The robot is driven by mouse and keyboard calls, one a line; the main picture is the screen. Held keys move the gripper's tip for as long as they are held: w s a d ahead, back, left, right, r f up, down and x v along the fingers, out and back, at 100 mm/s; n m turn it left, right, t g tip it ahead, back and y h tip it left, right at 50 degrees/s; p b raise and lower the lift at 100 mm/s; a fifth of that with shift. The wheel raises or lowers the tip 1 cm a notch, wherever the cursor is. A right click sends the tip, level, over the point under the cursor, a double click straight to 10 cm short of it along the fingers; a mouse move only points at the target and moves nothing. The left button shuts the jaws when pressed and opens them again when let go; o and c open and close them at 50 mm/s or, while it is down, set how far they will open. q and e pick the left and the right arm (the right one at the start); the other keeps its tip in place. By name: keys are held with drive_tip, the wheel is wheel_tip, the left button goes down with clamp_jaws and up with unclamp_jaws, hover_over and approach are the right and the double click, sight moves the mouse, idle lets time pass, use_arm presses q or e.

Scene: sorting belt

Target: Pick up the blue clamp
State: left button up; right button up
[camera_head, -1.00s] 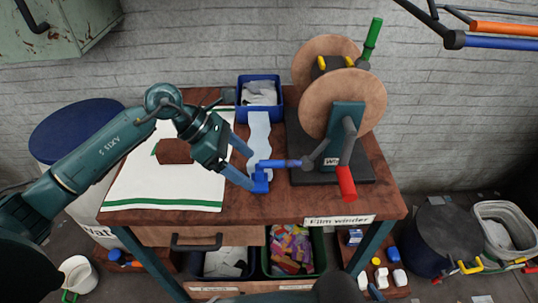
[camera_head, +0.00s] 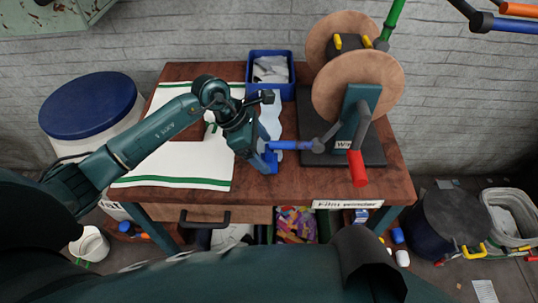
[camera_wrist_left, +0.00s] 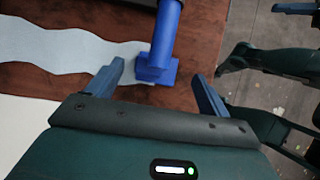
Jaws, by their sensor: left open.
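The blue clamp (camera_head: 290,145) lies near the table's front, right of the white cloth. Its bar runs right toward a dark joint by the winder; I cannot tell whether they touch. In the left wrist view the clamp (camera_wrist_left: 156,62) shows as a blue bar ending in a blocky end. My left gripper (camera_head: 262,158) is open at the clamp's left end. In the wrist view its fingers (camera_wrist_left: 158,88) stand apart on either side of the blocky end, which lies slightly beyond the tips. Contact is not visible.
The film winder (camera_head: 358,85), with large discs and a red-gripped crank (camera_head: 357,168), stands close on the right. A blue bin (camera_head: 249,72) is behind. The white cloth (camera_head: 180,172) covers the table's left. A drawer and bins sit below the front edge.

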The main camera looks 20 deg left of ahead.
sight(266, 152)
use_arm(q)
drive_tip(key=shift+x, duration=1.6)
drive_tip(key=shift+w, duration=0.1)
drive_tip(key=shift+c, duration=0.2)
drive_tip(key=shift+r, duration=0.1)
drive_tip(key=c, duration=1)
drive_tip(key=shift+r, duration=0.1)
